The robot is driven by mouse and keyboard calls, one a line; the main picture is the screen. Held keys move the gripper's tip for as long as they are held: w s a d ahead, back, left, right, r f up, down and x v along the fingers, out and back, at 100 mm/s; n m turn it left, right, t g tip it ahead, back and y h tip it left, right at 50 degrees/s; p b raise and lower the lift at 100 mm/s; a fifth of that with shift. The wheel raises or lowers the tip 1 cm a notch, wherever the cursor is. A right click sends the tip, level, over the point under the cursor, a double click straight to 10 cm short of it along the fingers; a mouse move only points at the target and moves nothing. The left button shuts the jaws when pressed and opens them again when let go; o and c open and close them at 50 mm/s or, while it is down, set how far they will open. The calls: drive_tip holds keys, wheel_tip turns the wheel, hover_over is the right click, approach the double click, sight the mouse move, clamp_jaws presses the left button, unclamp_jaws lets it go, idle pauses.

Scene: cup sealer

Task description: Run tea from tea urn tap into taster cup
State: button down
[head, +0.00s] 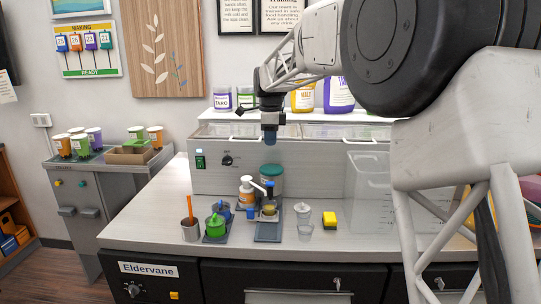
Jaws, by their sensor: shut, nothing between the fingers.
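My gripper (270,138) points down, shut and empty, in front of the grey counter unit and well above the worktop items. I cannot tell whether this cup is the taster cup or the blue-tipped part is the tap. My gripper touches none of these.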

sight(271, 183)
wheel_tip(271, 183, down, 14)
drive_tip(key=shift+r, duration=0.2)
idle(0.5)
drive_tip(key=shift+f, duration=0.1)
drive_tip(key=shift+f, duration=1.3)
drive_tip(key=shift+s+f, duration=0.15)
drive_tip(key=shift+f, duration=0.15)
drive_tip(key=shift+r, duration=0.1)
wheel_tip(271, 183, up, 15)
drive_tip(key=shift+w+r, duration=0.2)
idle(0.6)
idle(1.4)
drive_tip(key=shift+s+d, duration=0.1)
